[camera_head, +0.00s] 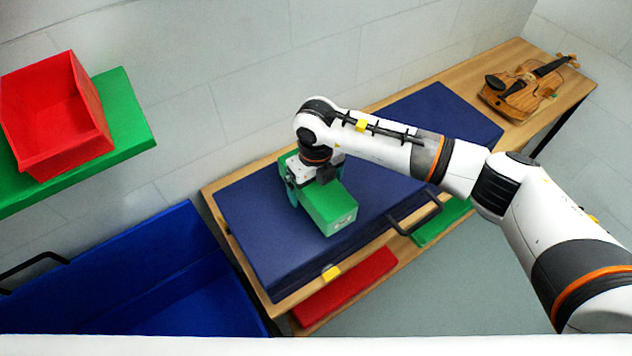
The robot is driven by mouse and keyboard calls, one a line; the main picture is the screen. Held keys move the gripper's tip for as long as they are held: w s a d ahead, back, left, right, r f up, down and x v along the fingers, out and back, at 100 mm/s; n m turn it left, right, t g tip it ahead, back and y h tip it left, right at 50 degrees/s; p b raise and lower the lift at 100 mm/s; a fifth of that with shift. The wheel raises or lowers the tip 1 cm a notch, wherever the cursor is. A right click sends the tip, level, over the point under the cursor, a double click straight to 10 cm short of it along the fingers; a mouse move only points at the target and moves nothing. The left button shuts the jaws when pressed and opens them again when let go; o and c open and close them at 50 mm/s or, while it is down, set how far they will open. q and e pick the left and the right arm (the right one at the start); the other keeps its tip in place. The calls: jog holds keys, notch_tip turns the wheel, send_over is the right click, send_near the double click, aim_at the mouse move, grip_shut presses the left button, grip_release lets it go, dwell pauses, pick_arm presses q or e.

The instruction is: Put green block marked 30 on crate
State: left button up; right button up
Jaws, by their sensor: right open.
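A green block (330,212) lies on the dark blue case (400,140) on the wooden bench. A pale mark shows on its near end face, too small to read. My right gripper (312,182) points down over the far end of the block, with its jaws open and its fingers at the block's sides. I cannot tell whether they touch it. A blue crate (140,262) with a black handle stands at the lower left, apart from the block. My left gripper is out of view.
A red bin (58,150) sits on a green board (128,108) at the upper left. A violin (520,92) lies at the bench's far right end. Red (345,287) and green (440,225) pieces lie below the case's front edge. The case has a black handle (415,215).

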jog(key=shift+f, duration=0.15)
jog(key=c, duration=1.1)
